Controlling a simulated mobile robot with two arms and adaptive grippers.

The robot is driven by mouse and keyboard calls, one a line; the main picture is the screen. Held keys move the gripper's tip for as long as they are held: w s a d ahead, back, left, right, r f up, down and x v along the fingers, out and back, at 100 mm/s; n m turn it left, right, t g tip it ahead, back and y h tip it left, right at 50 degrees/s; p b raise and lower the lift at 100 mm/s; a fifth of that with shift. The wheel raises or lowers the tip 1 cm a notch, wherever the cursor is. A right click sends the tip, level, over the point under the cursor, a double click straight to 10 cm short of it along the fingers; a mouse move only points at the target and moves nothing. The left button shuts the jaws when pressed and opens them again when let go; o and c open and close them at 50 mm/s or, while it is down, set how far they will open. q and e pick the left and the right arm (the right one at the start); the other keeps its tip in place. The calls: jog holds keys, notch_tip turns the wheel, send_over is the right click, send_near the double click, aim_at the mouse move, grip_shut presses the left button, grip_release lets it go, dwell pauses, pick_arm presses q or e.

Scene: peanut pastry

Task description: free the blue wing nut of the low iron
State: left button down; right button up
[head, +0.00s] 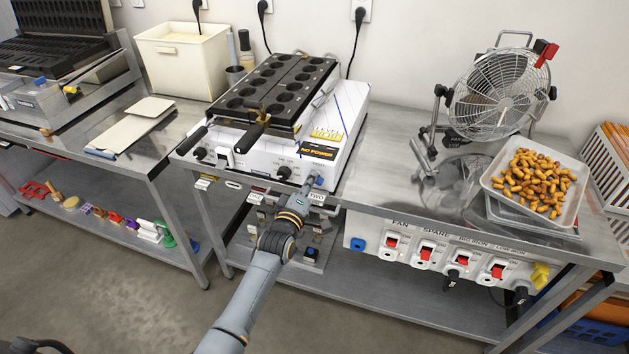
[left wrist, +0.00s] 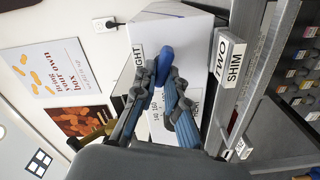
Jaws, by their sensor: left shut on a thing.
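The low iron appears to be the white box (head: 262,158) with black mould plates (head: 277,90) on top, standing on the steel bench. The blue wing nut (left wrist: 165,62) is at the front of the box; only a small blue spot of it (head: 319,181) shows in the head view, at the lower right corner. My left gripper (head: 311,185) reaches up to it from below. In the left wrist view its two fingers (left wrist: 161,78) are closed around the wing nut, one on each side. My right gripper is out of view.
A switch panel (head: 440,258) hangs under the bench. A tray of peanut-shaped pastries (head: 532,184) and a wire fan (head: 500,95) stand right.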

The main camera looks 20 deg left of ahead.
pick_arm(q)
jog(key=shift+r, duration=0.3)
jog(key=shift+w+f+n, duration=0.1)
jog(key=shift+n, duration=2.1)
jog(key=c, duration=1.4)
grip_release()
jog(key=shift+f+b, duration=0.2)
jog(key=shift+b, duration=0.1)
jog(key=shift+f, duration=0.15)
